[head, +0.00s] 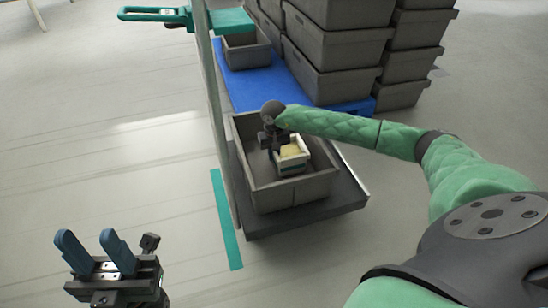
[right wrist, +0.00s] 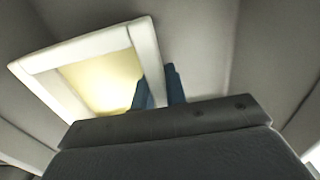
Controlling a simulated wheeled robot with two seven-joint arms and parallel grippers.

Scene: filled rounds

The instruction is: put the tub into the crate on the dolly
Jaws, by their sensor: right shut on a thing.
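The tub (head: 291,155) is a small white box with a pale yellow top. It is inside the grey crate (head: 293,196), toward the crate's right side; whether it touches the floor cannot be told. The crate stands on the dark flat dolly (head: 330,206). My right gripper (head: 273,152) reaches down into the crate and is shut on the tub's near wall. In the right wrist view the blue fingers (right wrist: 160,88) pinch the white rim of the tub (right wrist: 95,75). My left gripper (head: 96,254) is open and empty, low at the left over the floor.
Stacked grey crates (head: 335,55) stand behind on a blue platform (head: 247,90), with one grey crate (head: 246,52) at its left. A thin upright post (head: 214,120) rises beside the dolly's left edge. A green strip (head: 226,220) marks the floor. The floor at left is clear.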

